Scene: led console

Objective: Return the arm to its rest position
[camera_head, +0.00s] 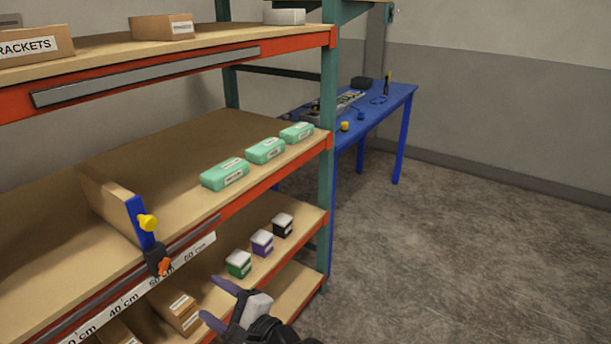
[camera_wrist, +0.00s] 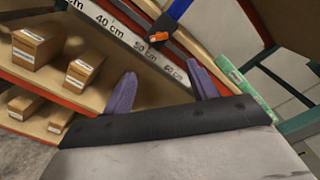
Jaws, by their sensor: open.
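My gripper (camera_head: 218,303) shows at the bottom of the head view, in front of the lower shelves of the rack. Its two purple fingers are spread apart with nothing between them. In the wrist view the open fingers (camera_wrist: 158,90) point toward the shelf edge with the printed centimetre scale (camera_wrist: 118,30). The rest of my arm is mostly out of the head view.
The rack (camera_head: 328,150) fills the left, holding green boxes (camera_head: 225,174), small tubs (camera_head: 262,243) and cardboard boxes (camera_head: 178,308). A blue table (camera_head: 385,105) stands behind. Floor at right is clear.

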